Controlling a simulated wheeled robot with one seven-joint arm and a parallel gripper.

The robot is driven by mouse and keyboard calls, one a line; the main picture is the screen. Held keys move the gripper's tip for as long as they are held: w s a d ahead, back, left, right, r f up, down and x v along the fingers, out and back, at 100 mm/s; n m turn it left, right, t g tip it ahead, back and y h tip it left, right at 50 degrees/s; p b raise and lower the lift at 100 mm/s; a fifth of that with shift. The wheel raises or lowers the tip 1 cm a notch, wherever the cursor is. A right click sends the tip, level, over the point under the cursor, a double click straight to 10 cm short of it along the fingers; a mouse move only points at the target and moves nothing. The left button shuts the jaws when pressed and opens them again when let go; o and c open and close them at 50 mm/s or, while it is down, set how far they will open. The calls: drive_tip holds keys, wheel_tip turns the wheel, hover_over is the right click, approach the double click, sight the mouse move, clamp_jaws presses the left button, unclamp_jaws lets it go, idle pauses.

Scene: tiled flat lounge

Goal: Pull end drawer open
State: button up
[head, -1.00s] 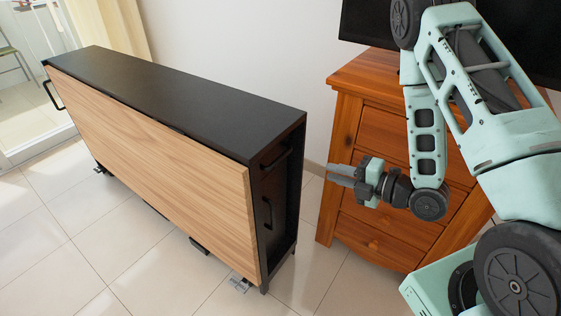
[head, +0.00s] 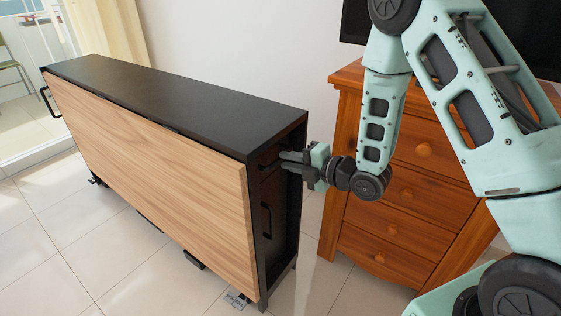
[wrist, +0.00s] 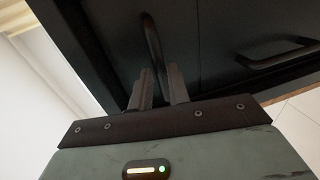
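A black and wood-fronted folding cabinet (head: 195,97) stands on the tiles, with drawers in its narrow black end. The upper end drawer's black loop handle (wrist: 152,38) shows in the wrist view just beyond my fingers, its lower part reaching between them. My gripper (head: 284,161) is at this handle in the head view, partly covering it. In the wrist view my gripper (wrist: 158,72) has its two fingers apart, one on each side of the handle; contact is not clear. A second, lower handle (head: 267,220) is free, and it also shows in the wrist view (wrist: 280,56). The drawers look shut.
A wooden chest of drawers (head: 400,190) stands close behind and right of my arm. A dark screen (head: 525,40) is above it. Small dark feet or casters show under the cabinet. Tiled floor (head: 120,270) in front of the cabinet is open.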

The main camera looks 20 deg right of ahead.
sight(280, 159)
drive_tip(key=shift+x, duration=1.65)
clamp_jaws()
drive_tip(key=shift+s, duration=0.1)
